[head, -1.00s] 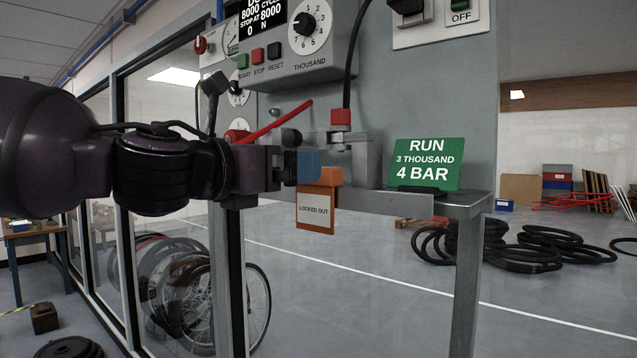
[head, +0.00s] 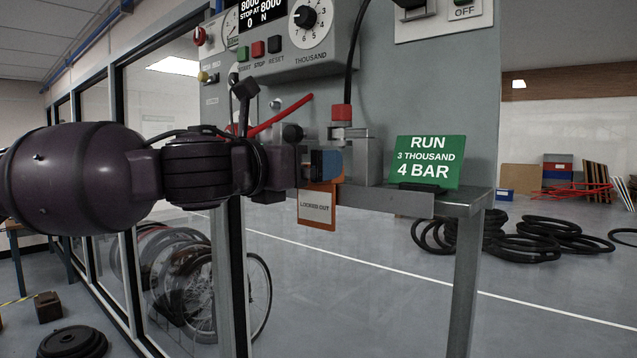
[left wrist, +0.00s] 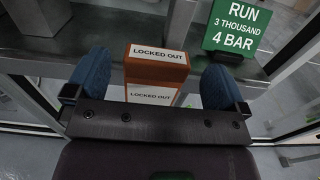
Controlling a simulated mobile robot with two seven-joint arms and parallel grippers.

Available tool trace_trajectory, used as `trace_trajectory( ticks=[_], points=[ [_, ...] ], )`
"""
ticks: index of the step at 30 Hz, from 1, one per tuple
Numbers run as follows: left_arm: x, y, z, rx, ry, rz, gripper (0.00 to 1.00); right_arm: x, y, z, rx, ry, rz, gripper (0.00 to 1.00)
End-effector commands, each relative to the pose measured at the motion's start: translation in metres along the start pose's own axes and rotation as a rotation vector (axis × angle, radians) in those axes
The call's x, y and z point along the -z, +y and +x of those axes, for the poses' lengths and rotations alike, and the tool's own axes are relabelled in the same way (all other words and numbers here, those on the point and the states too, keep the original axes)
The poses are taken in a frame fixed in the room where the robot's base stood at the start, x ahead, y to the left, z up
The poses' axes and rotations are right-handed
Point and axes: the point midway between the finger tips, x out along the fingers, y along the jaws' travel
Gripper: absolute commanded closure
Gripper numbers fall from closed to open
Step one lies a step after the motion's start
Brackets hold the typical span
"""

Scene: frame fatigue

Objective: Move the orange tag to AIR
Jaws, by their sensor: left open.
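The orange tag (head: 317,212) hangs at the front edge of the machine's grey shelf. It has a block-shaped orange top and a white "LOCKED OUT" label. My left gripper (head: 325,165) is at the tag's top, and its blue finger hides part of that top in the head view. In the left wrist view the tag (left wrist: 156,73) stands between the two blue fingers of the open left gripper (left wrist: 155,66), with a gap visible on each side. I cannot read any AIR marking. My right gripper is in neither view.
A green "RUN 3 THOUSAND 4 BAR" sign (head: 427,163) stands on the shelf (head: 460,200), right of the tag. A red lever (head: 282,116) and the control box (head: 300,65) are above my left gripper. A yellow knob (head: 204,77) is at upper left.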

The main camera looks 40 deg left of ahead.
Motion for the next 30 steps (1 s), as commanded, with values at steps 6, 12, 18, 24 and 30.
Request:
trace_trajectory(
  ticks=[6, 12, 18, 24, 30],
  points=[
    [0.002, 0.002, 0.006, -0.001, 0.007, -0.006, 0.00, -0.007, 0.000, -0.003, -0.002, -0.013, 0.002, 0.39],
    [0.002, 0.002, 0.007, -0.001, 0.008, -0.006, 0.00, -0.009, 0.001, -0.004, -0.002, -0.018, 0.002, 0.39],
    [0.002, 0.002, 0.016, 0.000, 0.006, -0.009, 0.00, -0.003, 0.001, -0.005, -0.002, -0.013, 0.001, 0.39],
    [0.004, 0.001, 0.030, 0.000, 0.006, -0.009, 0.00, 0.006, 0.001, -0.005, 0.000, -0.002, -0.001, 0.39],
    [0.006, 0.001, 0.048, -0.001, 0.007, -0.008, 0.00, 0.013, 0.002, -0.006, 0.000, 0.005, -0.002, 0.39]
  ],
)
